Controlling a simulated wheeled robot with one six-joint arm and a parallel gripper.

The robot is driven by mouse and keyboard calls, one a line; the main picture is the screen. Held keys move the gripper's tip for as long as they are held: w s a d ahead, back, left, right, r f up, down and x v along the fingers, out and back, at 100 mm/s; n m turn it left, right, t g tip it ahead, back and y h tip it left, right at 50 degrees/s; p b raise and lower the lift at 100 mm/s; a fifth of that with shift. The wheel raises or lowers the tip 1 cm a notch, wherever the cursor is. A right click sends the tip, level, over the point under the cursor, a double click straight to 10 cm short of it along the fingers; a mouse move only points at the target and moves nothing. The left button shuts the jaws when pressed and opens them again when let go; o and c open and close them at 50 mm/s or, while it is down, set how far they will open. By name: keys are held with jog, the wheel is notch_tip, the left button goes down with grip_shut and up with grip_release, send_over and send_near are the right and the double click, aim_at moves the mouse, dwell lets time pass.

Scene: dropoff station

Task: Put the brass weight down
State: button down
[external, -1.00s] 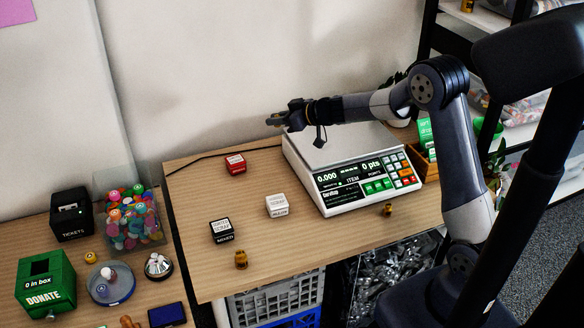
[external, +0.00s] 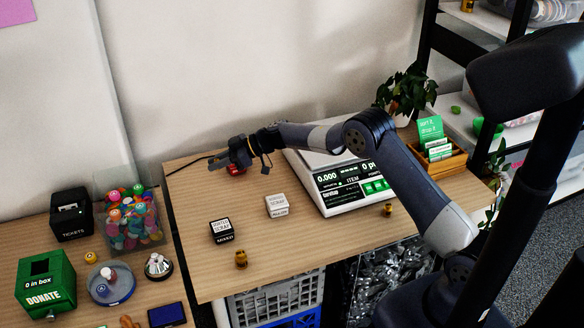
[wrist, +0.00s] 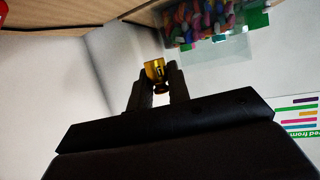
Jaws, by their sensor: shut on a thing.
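My gripper (external: 217,163) is held above the back left part of the wooden table (external: 190,200), pointing left. In the wrist view my gripper (wrist: 157,80) is shut on a small brass weight (wrist: 155,70), which sits between the fingertips. The held weight is too small to make out in the external view. Two similar brass weights stand on the table: one near the front edge (external: 241,258), one in front of the scale (external: 388,209).
The scale (external: 335,200) reads 0.000. A donate box (external: 45,283) and a tub of tokens (external: 132,222) are left.

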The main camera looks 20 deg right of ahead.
notch_tip(320, 180, down, 9)
jog(key=shift+r, duration=0.15)
dwell(0.4)
jog(key=shift+f+b, duration=0.3)
jog(key=shift+f, duration=0.15)
jog(key=shift+f, duration=0.15)
